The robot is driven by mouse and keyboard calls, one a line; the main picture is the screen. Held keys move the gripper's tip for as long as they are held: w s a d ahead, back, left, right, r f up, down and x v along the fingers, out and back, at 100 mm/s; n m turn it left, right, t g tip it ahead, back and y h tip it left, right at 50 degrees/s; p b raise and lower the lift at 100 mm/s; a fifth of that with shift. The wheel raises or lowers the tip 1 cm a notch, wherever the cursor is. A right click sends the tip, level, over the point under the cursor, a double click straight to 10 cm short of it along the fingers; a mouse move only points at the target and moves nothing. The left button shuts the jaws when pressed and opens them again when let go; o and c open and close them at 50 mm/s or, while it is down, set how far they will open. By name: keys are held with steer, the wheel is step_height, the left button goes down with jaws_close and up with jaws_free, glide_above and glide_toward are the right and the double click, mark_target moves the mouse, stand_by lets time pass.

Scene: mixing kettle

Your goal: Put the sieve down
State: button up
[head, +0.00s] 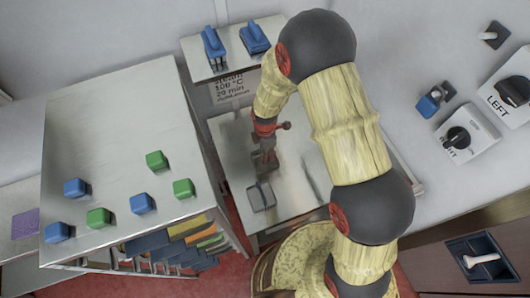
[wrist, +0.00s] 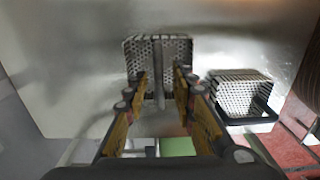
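A grey perforated box-shaped sieve (wrist: 135,52) sits ahead of my gripper (wrist: 160,82) in the wrist view. Its upright bar-like handle (wrist: 159,92) stands between my two fingers, with a gap visible on each side. My gripper looks open around it. A second perforated sieve (wrist: 238,92) stands apart to the right on the metal surface. In the head view my gripper (head: 264,140) points down over the metal table, with one grey sieve (head: 261,196) in front of it. The sieve at my fingers is partly hidden there, and its contact with the table is unclear.
The metal table (head: 232,160) has bare room around the sieves. A taller cabinet (head: 110,125) with blue and green blocks rises at left.

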steer(key=shift+w+r, duration=0.1)
steer(key=shift+r, duration=0.4)
steer(key=d+r+m+t, duration=0.1)
steer(key=d+r+m, duration=0.1)
steer(key=r, duration=0.8)
steer(key=d+r+m, duration=0.1)
steer(key=r+m, duration=0.1)
steer(key=r, duration=0.9)
steer(key=s+d+r+m+t, duration=0.2)
steer(key=s+d+r+m, duration=0.3)
steer(key=s+r+m, duration=0.3)
steer(key=s+d+r+m+t, duration=0.2)
steer(key=s+d+r+m, duration=0.4)
steer(key=s+r+m, duration=0.3)
step_height(320, 180, up, 3)
steer(key=s, duration=0.2)
steer(key=shift+s+t, duration=0.3)
steer(key=shift+s, duration=0.1)
steer(key=shift+f, duration=0.1)
